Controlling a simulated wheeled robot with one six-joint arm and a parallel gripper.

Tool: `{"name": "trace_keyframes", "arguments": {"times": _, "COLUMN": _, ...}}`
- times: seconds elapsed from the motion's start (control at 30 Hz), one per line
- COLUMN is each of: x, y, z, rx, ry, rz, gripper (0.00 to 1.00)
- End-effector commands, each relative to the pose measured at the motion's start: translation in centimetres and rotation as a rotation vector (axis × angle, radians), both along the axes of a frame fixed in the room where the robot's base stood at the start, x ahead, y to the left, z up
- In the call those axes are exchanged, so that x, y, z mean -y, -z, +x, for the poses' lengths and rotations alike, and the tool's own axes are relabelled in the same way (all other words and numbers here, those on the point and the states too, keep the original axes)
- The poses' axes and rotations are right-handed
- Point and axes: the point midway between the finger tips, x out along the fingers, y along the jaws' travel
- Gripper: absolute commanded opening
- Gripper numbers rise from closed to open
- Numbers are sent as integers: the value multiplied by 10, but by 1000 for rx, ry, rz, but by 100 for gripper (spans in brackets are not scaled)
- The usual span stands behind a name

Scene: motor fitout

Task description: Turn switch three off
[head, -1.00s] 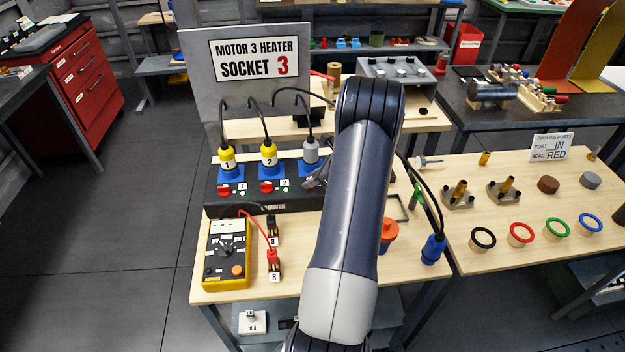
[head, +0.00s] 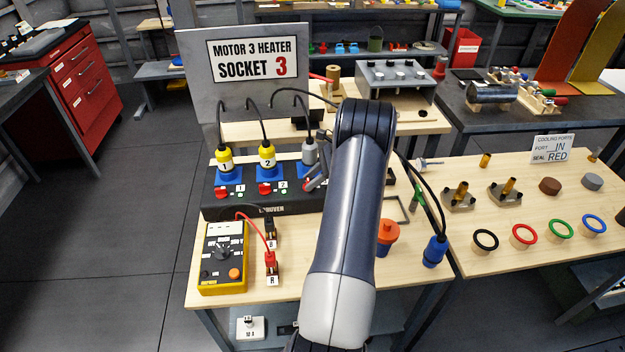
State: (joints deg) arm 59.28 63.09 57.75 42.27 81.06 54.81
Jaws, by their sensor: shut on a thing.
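The black power strip (head: 235,211) on the near bench has three blue sockets. Red switch one (head: 222,193) and red switch two (head: 265,188) show below their plugs. Switch three is hidden behind my gripper's fingertips, so its position cannot be read. My gripper (head: 309,186) is at the third socket, in front of and below the grey plug (head: 309,152). It is shut at the place of switch three; the contact itself is too small to see clearly.
Yellow plugs one (head: 224,160) and two (head: 267,157) with black cables stand on the strip. The sign (head: 254,59) reads socket 3. A yellow meter (head: 223,260), an orange knob-topped part (head: 387,235) and a blue connector (head: 434,250) are nearby.

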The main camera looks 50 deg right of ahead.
Motion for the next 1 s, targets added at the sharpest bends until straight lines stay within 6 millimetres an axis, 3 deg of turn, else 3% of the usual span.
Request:
{"name": "trace_keyframes", "arguments": {"times": 0.3, "x": -1, "y": -1, "z": 1, "rx": 2, "ry": -4, "rz": 1, "gripper": 8}}
{"name": "trace_keyframes", "arguments": {"times": 0.33, "x": -1, "y": -1, "z": 1, "rx": 2, "ry": -4, "rz": 1, "gripper": 32}}
{"name": "trace_keyframes", "arguments": {"times": 0.6, "x": 0, "y": -1, "z": 1, "rx": 1, "ry": -2, "rz": 0, "gripper": 53}}
{"name": "trace_keyframes", "arguments": {"times": 1.0, "x": 10, "y": -11, "z": -7, "rx": 3, "ry": 0, "rz": -3, "gripper": 53}}
